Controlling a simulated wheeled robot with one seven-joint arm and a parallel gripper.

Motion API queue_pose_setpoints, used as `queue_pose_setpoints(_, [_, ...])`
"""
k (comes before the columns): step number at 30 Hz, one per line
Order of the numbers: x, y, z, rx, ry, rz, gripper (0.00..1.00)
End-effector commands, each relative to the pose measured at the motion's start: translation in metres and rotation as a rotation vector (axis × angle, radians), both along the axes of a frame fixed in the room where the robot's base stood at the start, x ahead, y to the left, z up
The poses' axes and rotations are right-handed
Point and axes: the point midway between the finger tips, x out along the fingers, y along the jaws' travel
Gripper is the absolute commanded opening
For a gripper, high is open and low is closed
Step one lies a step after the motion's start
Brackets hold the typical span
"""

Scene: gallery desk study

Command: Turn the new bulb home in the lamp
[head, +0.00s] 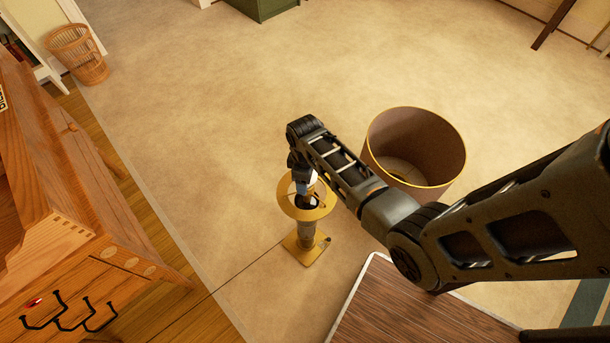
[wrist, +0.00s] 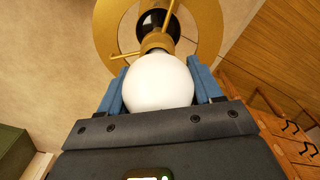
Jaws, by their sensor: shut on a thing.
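The brass lamp (head: 304,250) stands upright on a square base, with a wide brass ring (head: 322,210) around its top. My gripper (head: 303,184) is right above the ring, pointing down at the lamp top. In the wrist view my gripper (wrist: 159,84) has its blue fingers on both sides of the white round bulb (wrist: 158,85) and is shut on it. The bulb's brass-coloured neck (wrist: 156,42) lines up with the dark socket (wrist: 158,20) inside the ring. Whether the neck is seated in the socket, and how deep, I cannot tell.
A brown drum with a gold rim (head: 415,140), like a lampshade, stands right of the lamp behind my arm. A wood-topped table (head: 395,310) is at the bottom. A wooden desk (head: 80,200) is at the left, with a wicker basket (head: 77,55) beyond. The carpet behind is clear.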

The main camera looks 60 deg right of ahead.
Motion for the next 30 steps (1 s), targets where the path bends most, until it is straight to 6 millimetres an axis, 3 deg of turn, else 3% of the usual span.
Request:
queue_pose_setpoints(23, [0.0006, -0.0023, -0.0006, 0.000, 0.000, -0.041, 0.47])
queue_pose_setpoints(24, [0.0006, -0.0023, -0.0006, 0.000, 0.000, -0.041, 0.67])
queue_pose_setpoints(30, [0.0006, -0.0022, -0.0006, 0.000, 0.000, -0.041, 0.86])
